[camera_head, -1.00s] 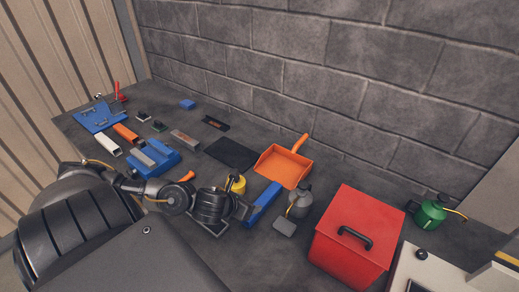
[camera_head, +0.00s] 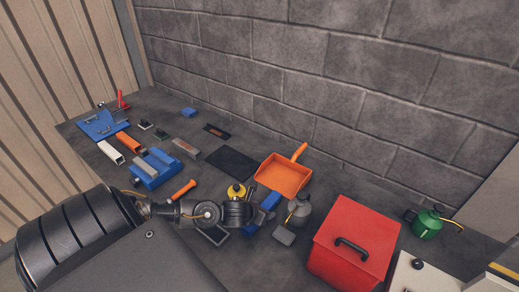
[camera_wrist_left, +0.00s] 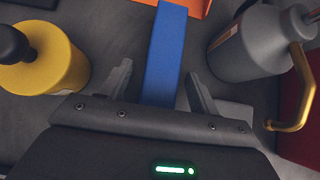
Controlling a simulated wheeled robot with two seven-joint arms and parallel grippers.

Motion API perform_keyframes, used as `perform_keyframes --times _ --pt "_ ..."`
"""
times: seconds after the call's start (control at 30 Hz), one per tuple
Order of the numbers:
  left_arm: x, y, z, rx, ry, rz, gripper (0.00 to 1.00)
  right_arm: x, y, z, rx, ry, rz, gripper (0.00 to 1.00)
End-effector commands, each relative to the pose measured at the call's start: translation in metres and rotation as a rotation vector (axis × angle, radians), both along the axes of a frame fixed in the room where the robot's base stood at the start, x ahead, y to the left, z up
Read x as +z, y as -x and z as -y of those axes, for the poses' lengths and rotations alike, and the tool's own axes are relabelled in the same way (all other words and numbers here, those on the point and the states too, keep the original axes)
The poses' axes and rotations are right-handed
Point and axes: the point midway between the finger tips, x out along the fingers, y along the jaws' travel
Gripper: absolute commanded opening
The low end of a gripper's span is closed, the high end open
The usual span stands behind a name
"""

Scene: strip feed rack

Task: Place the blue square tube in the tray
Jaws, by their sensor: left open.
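In the left wrist view the tube (camera_wrist_left: 167,50) runs lengthwise between the two spread fingers. My left gripper (camera_wrist_left: 160,73) is open, with a gap on each side of the tube; I cannot tell its height over it. In the head view the left gripper (camera_head: 262,210) covers the tube's near part. A dark shallow frame (camera_head: 214,236), possibly the tray, shows partly under my left arm. My right gripper is out of view.
A yellow container (camera_wrist_left: 45,60) and a grey can (camera_wrist_left: 250,40) flank the tube closely. An orange dustpan (camera_head: 283,175) lies behind it. A red box (camera_head: 352,240) stands to the right.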

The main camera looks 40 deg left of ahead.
Motion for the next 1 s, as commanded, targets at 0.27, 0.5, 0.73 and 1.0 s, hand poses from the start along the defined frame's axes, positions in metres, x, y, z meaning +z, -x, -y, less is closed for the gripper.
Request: perform_keyframes --times 0.27,0.5,0.73,1.0 --pt "-0.001 -0.001 0.0005 -0.001 0.001 0.0 0.57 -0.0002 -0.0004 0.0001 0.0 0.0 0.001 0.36" --pt "-0.0008 -0.0008 0.0002 -0.001 0.001 0.0 0.25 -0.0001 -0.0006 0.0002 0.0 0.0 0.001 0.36" --pt "0.0004 -0.0014 -0.0001 0.0 0.001 0.003 0.0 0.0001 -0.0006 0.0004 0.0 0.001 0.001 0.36" --pt "0.0026 -0.0015 0.0 0.0 0.001 0.003 0.0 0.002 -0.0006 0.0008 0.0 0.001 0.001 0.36"
